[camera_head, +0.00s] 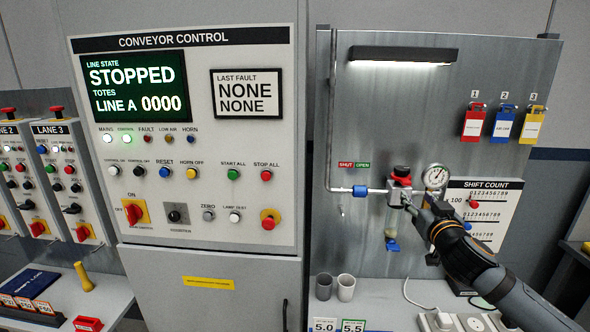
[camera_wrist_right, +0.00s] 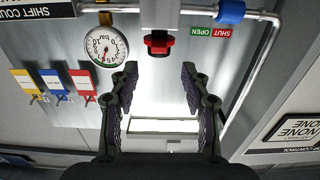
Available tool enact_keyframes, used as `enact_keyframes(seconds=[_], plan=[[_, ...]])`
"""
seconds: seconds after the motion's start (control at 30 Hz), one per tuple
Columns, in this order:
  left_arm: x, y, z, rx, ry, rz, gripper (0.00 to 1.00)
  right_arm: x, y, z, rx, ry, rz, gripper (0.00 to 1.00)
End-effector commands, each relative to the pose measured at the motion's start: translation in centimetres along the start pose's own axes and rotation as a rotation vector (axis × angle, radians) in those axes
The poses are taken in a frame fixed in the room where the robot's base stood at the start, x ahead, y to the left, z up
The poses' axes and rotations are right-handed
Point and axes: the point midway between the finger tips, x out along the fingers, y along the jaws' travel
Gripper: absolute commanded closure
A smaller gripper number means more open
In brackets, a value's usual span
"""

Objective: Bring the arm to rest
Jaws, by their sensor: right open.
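My right arm reaches in from the lower right in the head view, its gripper (camera_head: 412,203) in front of the air unit on the grey panel. In the right wrist view the gripper (camera_wrist_right: 160,78) is open, its two dark fingers apart with nothing between the tips. The red regulator knob (camera_wrist_right: 158,42) shows beyond the fingertips in that picture; it also shows in the head view (camera_head: 401,172), just above the gripper. I cannot tell whether the gripper touches the air unit. The gripper covers part of the unit. My left gripper is not in view.
A pressure gauge (camera_head: 436,176) and a blue valve handle (camera_head: 361,190) are close by. Red, blue and yellow tags (camera_head: 504,124) hang upper right. Two grey cups (camera_head: 346,287) stand on the bench below. The conveyor control cabinet (camera_head: 200,255) is to the left; its screen reads STOPPED.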

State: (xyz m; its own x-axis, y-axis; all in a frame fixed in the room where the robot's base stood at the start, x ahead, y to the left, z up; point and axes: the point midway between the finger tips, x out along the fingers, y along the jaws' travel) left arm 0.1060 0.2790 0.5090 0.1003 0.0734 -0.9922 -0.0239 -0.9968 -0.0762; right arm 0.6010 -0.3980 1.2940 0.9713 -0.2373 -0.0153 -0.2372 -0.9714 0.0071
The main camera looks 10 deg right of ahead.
Motion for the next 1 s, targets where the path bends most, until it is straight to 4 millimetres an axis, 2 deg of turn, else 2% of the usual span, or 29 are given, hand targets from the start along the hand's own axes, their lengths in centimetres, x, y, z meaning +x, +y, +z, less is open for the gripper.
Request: enact_keyframes(seconds=[0.07,0.17,0.2,0.27,0.3,0.4,0.5,0.6,0.83,0.87,1.0], plan=[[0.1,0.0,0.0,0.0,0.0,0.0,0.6,-0.7,-0.6,3.4,-0.007,-0.067,0.009,0.53],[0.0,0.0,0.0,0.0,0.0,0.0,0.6,-3.0,-1.8,10.6,-0.044,-0.225,0.028,0.53],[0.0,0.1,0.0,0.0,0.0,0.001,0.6,-4.5,-2.3,13.8,-0.065,-0.305,0.033,0.53],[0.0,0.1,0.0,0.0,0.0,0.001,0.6,-7.2,-3.2,18.4,-0.099,-0.429,0.033,0.53],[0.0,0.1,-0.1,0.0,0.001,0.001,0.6,-9.1,-3.8,21.1,-0.121,-0.51,0.029,0.53],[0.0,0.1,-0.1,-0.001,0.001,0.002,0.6,-13.9,-5.0,26.4,-0.171,-0.689,0.004,0.53],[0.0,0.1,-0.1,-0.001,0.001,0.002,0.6,-18.3,-6.0,30.0,-0.207,-0.835,-0.033,0.53],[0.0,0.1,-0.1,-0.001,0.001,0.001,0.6,-22.3,-6.9,32.5,-0.232,-0.96,-0.076,0.53],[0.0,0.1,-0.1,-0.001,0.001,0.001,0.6,-31.0,-8.9,36.1,-0.261,-1.212,-0.2,0.53],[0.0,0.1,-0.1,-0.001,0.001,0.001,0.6,-31.5,-8.9,36.9,-0.266,-1.232,-0.209,0.53],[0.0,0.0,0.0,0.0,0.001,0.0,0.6,-29.8,-8.5,42.4,-0.271,-1.247,-0.198,0.53]])
